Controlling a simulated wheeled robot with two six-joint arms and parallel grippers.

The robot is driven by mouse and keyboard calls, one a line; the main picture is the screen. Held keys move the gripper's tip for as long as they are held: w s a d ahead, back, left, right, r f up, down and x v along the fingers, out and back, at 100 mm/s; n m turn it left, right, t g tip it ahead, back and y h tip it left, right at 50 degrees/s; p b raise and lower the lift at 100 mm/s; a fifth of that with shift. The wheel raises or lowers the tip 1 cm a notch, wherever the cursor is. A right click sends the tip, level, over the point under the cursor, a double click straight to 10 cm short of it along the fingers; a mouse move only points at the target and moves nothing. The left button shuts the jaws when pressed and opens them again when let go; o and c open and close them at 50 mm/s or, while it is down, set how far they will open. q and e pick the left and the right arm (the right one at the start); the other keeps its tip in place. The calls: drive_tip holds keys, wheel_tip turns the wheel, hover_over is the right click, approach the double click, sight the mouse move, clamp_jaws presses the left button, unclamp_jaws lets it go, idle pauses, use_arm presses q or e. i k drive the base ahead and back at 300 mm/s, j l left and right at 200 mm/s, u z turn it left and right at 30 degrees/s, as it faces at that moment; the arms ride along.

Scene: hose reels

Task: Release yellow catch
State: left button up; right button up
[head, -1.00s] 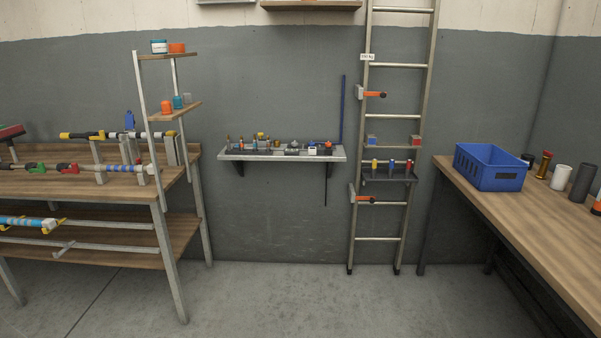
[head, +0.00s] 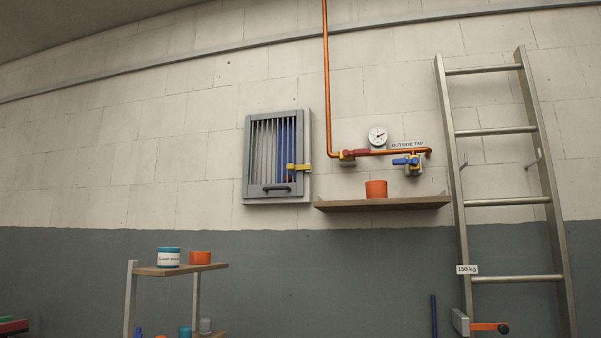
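The yellow catch (head: 299,167) sits at the right edge of a grey barred cabinet door (head: 250,187) high on the wall. It lies roughly level across the door's edge and the frame. The door looks shut, with a dark handle (head: 276,188) near its bottom. Grey and blue upright things (head: 284,145) show behind the bars. Neither of my grippers is in the head view.
A wooden shelf (head: 415,203) with an orange pot (head: 376,189) is right of the cabinet, below a copper pipe (head: 328,80) with a gauge (head: 378,137) and a blue-handled tap (head: 407,161). A ladder (head: 460,210) leans at the right. A small rack (head: 150,270) stands below left.

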sight(290, 167)
drive_tip(key=i+l, duration=0.15)
drive_tip(key=i, duration=0.45)
drive_tip(key=i+l+u, duration=0.1)
drive_tip(key=i, duration=0.5)
drive_tip(key=i+l, duration=0.2)
drive_tip(key=i, duration=0.4)
